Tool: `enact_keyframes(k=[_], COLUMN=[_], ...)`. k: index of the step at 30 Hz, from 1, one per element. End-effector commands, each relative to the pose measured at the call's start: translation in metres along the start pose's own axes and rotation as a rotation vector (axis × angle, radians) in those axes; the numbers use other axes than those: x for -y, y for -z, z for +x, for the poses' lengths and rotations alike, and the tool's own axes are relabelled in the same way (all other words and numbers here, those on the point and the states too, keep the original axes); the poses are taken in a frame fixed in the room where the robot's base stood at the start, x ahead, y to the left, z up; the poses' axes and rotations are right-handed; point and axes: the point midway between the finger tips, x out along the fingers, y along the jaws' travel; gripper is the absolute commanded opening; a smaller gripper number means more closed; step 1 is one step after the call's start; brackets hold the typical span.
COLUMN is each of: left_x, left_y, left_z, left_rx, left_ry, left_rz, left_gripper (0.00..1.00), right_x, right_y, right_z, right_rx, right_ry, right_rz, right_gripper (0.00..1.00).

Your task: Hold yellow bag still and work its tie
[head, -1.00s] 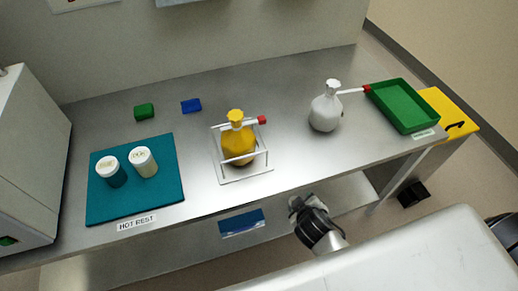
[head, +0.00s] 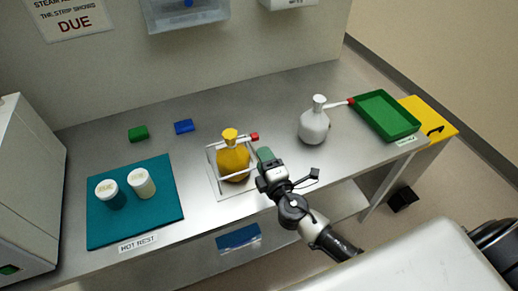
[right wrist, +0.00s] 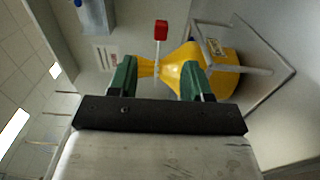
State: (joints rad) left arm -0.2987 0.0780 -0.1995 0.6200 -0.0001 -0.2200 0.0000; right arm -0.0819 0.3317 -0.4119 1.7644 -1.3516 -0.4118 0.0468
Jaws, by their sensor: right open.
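The yellow bag (head: 233,162) stands upright in a white wire frame (head: 222,190) on the steel bench. Its gathered neck carries a pale tie with a red end (head: 254,136) pointing right. My right gripper (head: 264,156) is beside the bag's right side, just under the red end. In the right wrist view its two green fingers (right wrist: 159,80) are apart, and the yellow bag's neck (right wrist: 150,68) shows across the gap between them. The tie (right wrist: 157,52) crosses that neck, with its red end above. I cannot tell whether the fingers touch the bag. My left gripper is not in view.
A white bag (head: 314,127) with a red-ended tie stands to the right, beside a green tray (head: 385,135). A teal mat (head: 150,215) with two lidded jars lies left. Green (head: 138,133) and blue (head: 184,127) blocks lie behind. The bench between mat and frame is clear.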

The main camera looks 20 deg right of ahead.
Motion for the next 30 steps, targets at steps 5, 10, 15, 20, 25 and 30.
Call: enact_keyframes(k=[5,10,15,20,25,30], left_x=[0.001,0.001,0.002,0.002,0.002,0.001], left_y=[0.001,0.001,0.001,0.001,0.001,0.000], left_z=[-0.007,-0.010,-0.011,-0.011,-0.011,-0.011], left_rx=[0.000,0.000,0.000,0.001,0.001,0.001], left_ry=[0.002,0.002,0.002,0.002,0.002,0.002], left_rz=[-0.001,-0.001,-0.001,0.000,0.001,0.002], left_gripper=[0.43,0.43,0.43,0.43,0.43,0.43], right_x=[-0.003,-0.002,-0.001,0.000,0.000,0.000], right_y=[0.000,0.000,-0.001,-0.001,-0.001,-0.001], right_z=[0.029,0.061,0.085,0.097,0.100,0.099], right_rx=[0.002,0.004,0.003,0.003,0.003,0.003], right_ry=[-0.001,0.000,0.000,0.001,0.001,0.001], right_rz=[0.002,0.003,0.004,0.006,0.005,0.006], right_gripper=[0.49,0.49,0.49,0.49,0.49,0.47])
